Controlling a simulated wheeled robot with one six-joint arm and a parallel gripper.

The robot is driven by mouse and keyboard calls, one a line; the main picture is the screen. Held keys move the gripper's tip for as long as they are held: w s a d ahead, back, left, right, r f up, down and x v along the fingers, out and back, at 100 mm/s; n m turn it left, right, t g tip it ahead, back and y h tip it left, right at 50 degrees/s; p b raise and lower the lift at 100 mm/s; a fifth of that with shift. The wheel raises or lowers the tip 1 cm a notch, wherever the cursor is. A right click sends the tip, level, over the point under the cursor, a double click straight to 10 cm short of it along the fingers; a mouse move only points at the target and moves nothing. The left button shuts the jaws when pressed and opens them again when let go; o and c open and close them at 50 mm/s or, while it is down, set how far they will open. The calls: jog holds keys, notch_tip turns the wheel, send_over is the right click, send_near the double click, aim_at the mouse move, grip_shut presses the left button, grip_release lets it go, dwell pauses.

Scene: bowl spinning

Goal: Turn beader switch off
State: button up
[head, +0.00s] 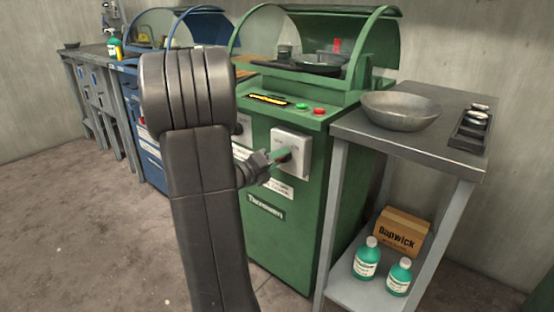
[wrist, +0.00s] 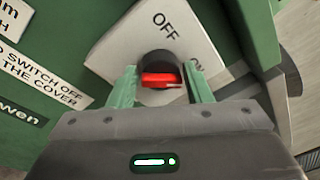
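The green machine (head: 268,236) stands in the middle of the head view. A light switch plate (head: 290,142) is on its front. In the wrist view the plate (wrist: 185,40) carries the words OFF and ON, and a black round switch with a red handle (wrist: 160,79) sits on it. The handle's bar lies level across the wrist picture, with its right end toward ON. My gripper (head: 282,155) is at the switch. In the wrist view its two green fingers (wrist: 161,88) are apart, one on each side of the switch, with a gap to the handle.
A grey side table (head: 462,163) with a metal bowl (head: 401,111) stands close to the right. Green bottles (head: 366,258) and a box (head: 400,236) are on its lower shelf. A blue machine (head: 150,165) stands to the left. The floor at left is clear.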

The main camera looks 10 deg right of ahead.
jog(key=c, duration=0.5)
jog(key=shift+n, duration=0.3)
jog(key=n+p, duration=0.1)
jog(key=n, duration=0.3)
jog(key=n+t+p, duration=0.1)
jog(key=n, duration=0.4)
jog(key=n+p, duration=0.1)
jog(key=n, duration=0.3)
jog(key=shift+s+f+t, duration=0.2)
jog(key=shift+f+t, duration=0.1)
jog(key=shift+t, duration=0.1)
jog(key=shift+s+d+f+n+t+p, duration=0.1)
jog(key=shift+n+t+p, duration=0.25)
jog(key=shift+n, duration=1.05)
jog(key=shift+n+t+p, duration=0.15)
jog(key=shift+n+p, duration=0.3)
jog(key=shift+n, duration=0.95)
